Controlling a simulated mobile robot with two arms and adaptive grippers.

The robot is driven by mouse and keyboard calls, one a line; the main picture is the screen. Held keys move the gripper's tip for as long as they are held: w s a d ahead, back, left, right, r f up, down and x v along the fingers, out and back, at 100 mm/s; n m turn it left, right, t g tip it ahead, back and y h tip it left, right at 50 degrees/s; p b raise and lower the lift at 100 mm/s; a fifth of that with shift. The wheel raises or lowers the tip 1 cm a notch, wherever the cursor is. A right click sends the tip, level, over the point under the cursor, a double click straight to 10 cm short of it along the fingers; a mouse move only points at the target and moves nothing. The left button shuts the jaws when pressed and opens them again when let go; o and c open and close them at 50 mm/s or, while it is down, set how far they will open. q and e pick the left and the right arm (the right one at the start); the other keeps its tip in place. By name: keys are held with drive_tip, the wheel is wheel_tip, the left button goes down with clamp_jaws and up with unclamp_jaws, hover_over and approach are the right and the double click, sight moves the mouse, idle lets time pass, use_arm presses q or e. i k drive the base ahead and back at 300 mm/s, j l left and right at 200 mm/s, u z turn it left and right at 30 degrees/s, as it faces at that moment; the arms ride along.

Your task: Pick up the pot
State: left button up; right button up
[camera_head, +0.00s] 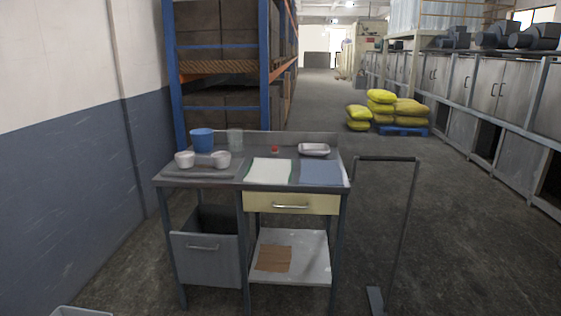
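No pot that I can name for certain shows in the head view. A blue round container (202,140) stands at the back left of the grey workbench (220,182). Two small white cups (185,159) (221,159) stand in front of it on a grey tray (200,172). A clear glass-like container (235,139) is beside the blue one. A shallow metal dish (314,149) lies at the back right of the bench top. Neither of my grippers is in view.
A white sheet (269,171) and a blue sheet (321,172) lie on the bench, with a small red item (275,149) behind. A trolley handle (386,158) stands right of the bench. Racks (216,68) are behind; a wall (70,150) is left. Floor right of the bench is mostly open.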

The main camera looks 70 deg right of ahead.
sight(221, 160)
drive_tip(key=z, duration=1.8)
